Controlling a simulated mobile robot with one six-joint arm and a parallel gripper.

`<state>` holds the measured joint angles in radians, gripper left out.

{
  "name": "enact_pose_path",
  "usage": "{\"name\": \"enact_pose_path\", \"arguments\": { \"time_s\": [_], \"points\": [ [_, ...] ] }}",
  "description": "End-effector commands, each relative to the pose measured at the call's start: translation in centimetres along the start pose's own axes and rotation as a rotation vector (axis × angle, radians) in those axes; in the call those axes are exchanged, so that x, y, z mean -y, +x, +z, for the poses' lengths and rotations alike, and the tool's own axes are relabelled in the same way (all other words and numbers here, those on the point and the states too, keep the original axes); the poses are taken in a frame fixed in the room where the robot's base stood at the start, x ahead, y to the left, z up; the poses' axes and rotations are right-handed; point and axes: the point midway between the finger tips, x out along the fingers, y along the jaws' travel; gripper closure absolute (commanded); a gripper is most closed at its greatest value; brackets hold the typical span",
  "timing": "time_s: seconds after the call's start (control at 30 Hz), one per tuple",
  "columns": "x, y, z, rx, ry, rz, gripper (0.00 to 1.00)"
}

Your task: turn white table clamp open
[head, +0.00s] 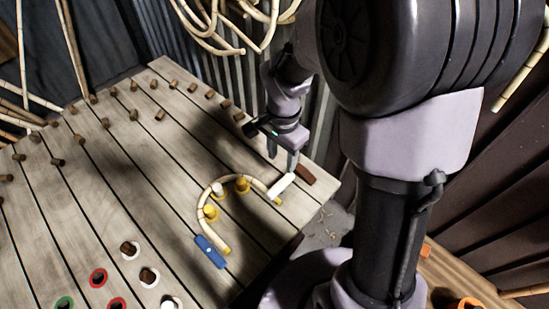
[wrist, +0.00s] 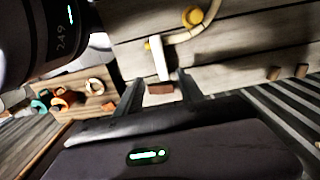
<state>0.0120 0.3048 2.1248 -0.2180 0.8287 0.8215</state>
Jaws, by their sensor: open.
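The white table clamp (head: 282,187) lies near the right edge of the slatted wooden table (head: 120,195), at one end of a bent rattan piece (head: 207,196). A brown block (head: 305,174) is beside it. In the wrist view the white clamp (wrist: 159,60) shows just beyond the fingertips, with the brown block (wrist: 160,89) at its near end. My gripper (head: 283,160) is open and points down at the clamp's far side; in the wrist view its two fingers (wrist: 158,88) stand apart on either side of the clamp's near end. I cannot tell whether they touch it.
A blue clamp (head: 210,251) is at the other end of the rattan. Yellow pegs (head: 242,185) stand inside the curve. Several wooden pegs (head: 134,115) stand on the table. Corrugated metal (head: 190,60) rises behind it. Coloured rings (head: 98,277) lie at the front.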

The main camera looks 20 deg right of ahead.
Motion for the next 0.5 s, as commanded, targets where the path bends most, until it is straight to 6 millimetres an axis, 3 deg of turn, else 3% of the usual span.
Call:
{"name": "enact_pose_path", "arguments": {
  "time_s": [0.03,0.2,0.33,0.5],
  "points": [
    [-0.1,2.3,0.1,0.003,0.0,0.004,0.55],
    [-0.1,7.4,0.1,0.003,0.0,0.003,0.55],
    [-0.1,10.3,0.1,0.002,-0.001,0.002,0.55],
    [0.0,12.2,0.1,0.001,-0.001,0.0,0.55]
  ]
}}
